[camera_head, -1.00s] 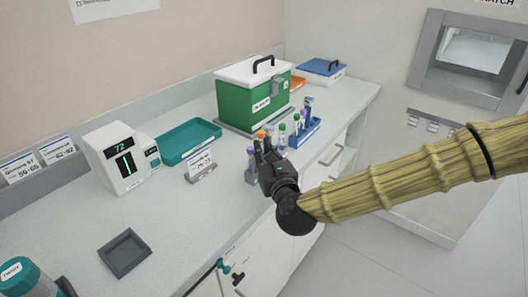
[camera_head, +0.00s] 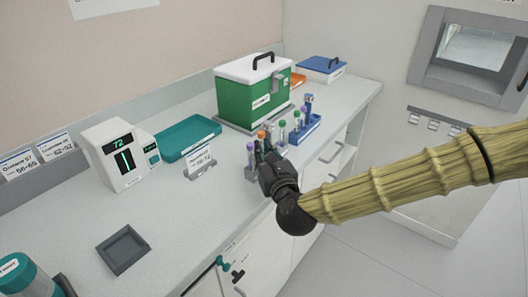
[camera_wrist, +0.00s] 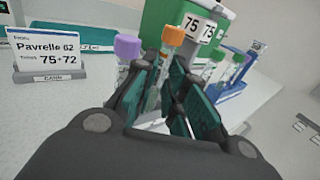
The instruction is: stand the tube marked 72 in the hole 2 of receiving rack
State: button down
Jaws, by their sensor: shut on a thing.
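My gripper (camera_head: 264,152) is shut on an orange-capped tube (camera_wrist: 172,36) near the counter's front edge. Its orange cap (camera_head: 261,134) shows above the fingers in the head view; its number is not readable. A purple-capped tube (camera_wrist: 127,47) stands just left of my fingers in the wrist view. Several tubes, some green-capped (camera_head: 282,123), stand to the right and behind. A blue rack (camera_head: 306,131) holds tubes at the far right of this group. My fingers hide the base of the held tube. I cannot make out hole numbers or tell which rack is the receiving one.
A reader (camera_head: 124,157) displays 72. A card (camera_wrist: 46,52) reads Pavrelle 62, tubes 75 and 72. A green box (camera_head: 245,99) with a white lid stands behind the tubes.

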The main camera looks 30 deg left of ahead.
jog(key=c, duration=1.4)
grip_release()
jog(key=shift+s+d, duration=0.1)
jog(key=v, duration=1.1)
jog(key=shift+s+d+r, duration=0.1)
jog(key=shift+s+d, duration=0.15)
jog(key=shift+d, duration=0.05)
